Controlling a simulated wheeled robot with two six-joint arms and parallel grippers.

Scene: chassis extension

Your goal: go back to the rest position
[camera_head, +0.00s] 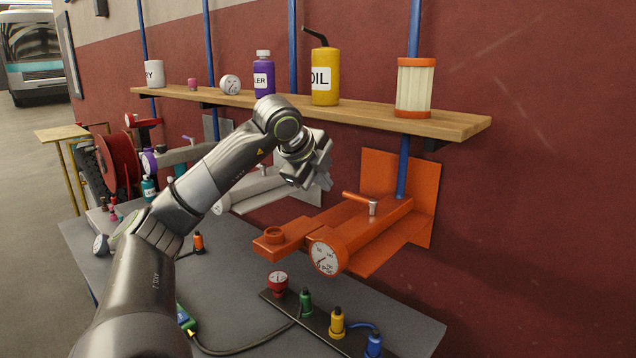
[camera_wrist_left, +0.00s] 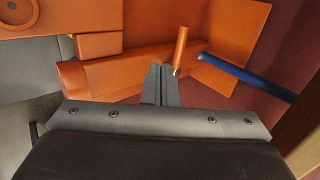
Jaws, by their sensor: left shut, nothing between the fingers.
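My left gripper (camera_head: 318,172) is raised in front of the wooden shelf's underside, above the grey work table. It is shut and empty. In the left wrist view its closed fingers (camera_wrist_left: 161,84) point toward the orange fixture (camera_wrist_left: 110,75). The orange fixture (camera_head: 375,225) is fixed to the wall at the right, with a handle and a round dial. The handle's orange grip (camera_wrist_left: 180,48) appears just right of the fingertips in the wrist view, and I cannot tell the gap. My right gripper is not in view.
The wooden shelf (camera_head: 440,119) holds an oil bottle (camera_head: 325,76), a purple bottle (camera_head: 263,75) and an orange-capped filter (camera_head: 414,88). A grey fixture (camera_head: 262,188) sits behind my left arm. The work table (camera_head: 235,290) carries small coloured connectors and a cable. Its middle is mostly clear.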

